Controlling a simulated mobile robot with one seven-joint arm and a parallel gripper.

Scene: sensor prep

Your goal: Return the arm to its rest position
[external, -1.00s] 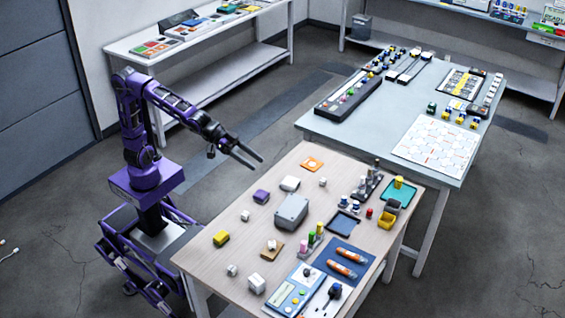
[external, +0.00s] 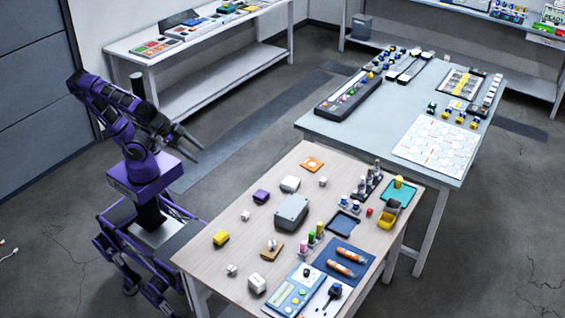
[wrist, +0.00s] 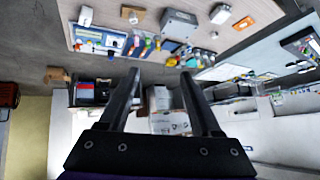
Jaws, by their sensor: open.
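My purple arm is folded back over its mobile base at the left of the external view. My gripper (external: 191,140) is open and empty, to the left of the wooden table (external: 222,266) and above its height. Its two dark fingers point right and slightly down. In the wrist view my gripper (wrist: 158,82) also shows open, with nothing between the fingers. The wrist picture looks tilted, with the tables at the top.
The wooden table holds a grey box (external: 291,211), a yellow block (external: 221,237), a blue mat (external: 362,260) and several small parts. A grey-blue table (external: 400,115) stands behind it. A white bench (external: 125,47) is along the wall. Floor near my arm is clear.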

